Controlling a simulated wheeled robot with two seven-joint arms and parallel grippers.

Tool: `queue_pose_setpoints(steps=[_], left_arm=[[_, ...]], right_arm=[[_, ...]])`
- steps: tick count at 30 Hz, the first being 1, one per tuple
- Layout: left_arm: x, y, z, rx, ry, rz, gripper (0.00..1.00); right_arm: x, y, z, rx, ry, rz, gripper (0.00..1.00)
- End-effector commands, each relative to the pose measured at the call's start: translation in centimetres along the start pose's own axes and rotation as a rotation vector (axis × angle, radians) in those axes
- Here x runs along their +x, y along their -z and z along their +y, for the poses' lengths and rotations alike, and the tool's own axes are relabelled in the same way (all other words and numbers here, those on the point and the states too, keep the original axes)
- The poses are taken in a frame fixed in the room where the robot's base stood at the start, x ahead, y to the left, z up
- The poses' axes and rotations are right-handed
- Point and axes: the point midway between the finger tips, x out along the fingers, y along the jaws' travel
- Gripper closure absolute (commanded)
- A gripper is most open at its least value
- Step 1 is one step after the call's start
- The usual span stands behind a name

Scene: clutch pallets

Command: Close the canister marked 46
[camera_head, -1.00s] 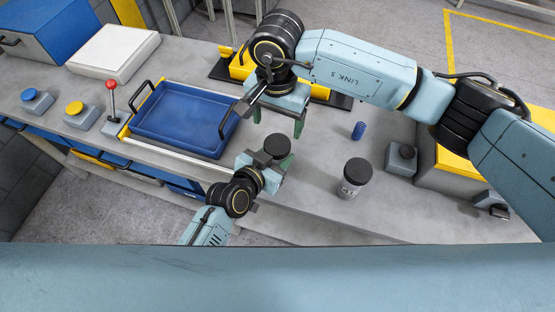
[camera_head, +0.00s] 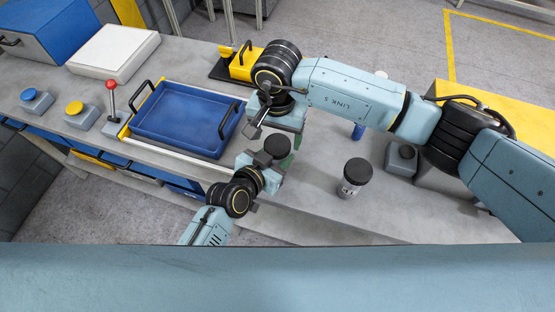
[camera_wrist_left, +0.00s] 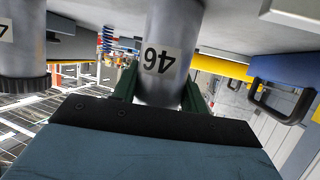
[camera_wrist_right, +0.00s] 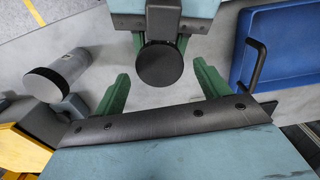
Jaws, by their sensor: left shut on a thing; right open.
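The canister marked 46 (camera_wrist_left: 160,55) is a grey cylinder with a white label, upside down in the left wrist view. My left gripper (camera_head: 272,168) is shut on its body. Its round black lid (camera_head: 276,146) faces up in the head view and also shows in the right wrist view (camera_wrist_right: 160,65). I cannot tell whether the lid is fully seated. My right gripper (camera_wrist_right: 162,88) is open, above the canister, with its green fingers apart; the lid appears between and beyond them. It looks empty.
Another canister (camera_head: 354,179) with a black lid stands on the grey bench to the right. A blue tray (camera_head: 183,145) lies left of the grippers. A dark grey block (camera_head: 401,158) and a blue item (camera_head: 359,131) are at the right. Bare bench lies between.

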Motion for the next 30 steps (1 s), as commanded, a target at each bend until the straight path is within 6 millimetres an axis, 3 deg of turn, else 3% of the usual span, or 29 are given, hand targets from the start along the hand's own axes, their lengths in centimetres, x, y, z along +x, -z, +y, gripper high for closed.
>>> queue_pose_setpoints(steps=[6,17,27,30], left_arm=[[0.0,-0.1,0.1,-0.001,-0.002,-0.003,1.00],[0.0,-0.1,0.1,-0.001,-0.002,-0.003,1.00],[0.0,-0.1,0.1,-0.001,-0.002,-0.003,1.00],[0.0,-0.1,0.1,0.000,-0.002,-0.003,1.00]], right_arm=[[2.2,0.0,0.0,0.001,0.000,0.000,0.25],[2.5,0.0,0.0,0.001,0.001,0.001,0.27],[2.5,0.0,0.0,0.001,0.001,0.001,0.71],[2.5,0.0,0.0,0.015,0.002,0.001,0.71]])
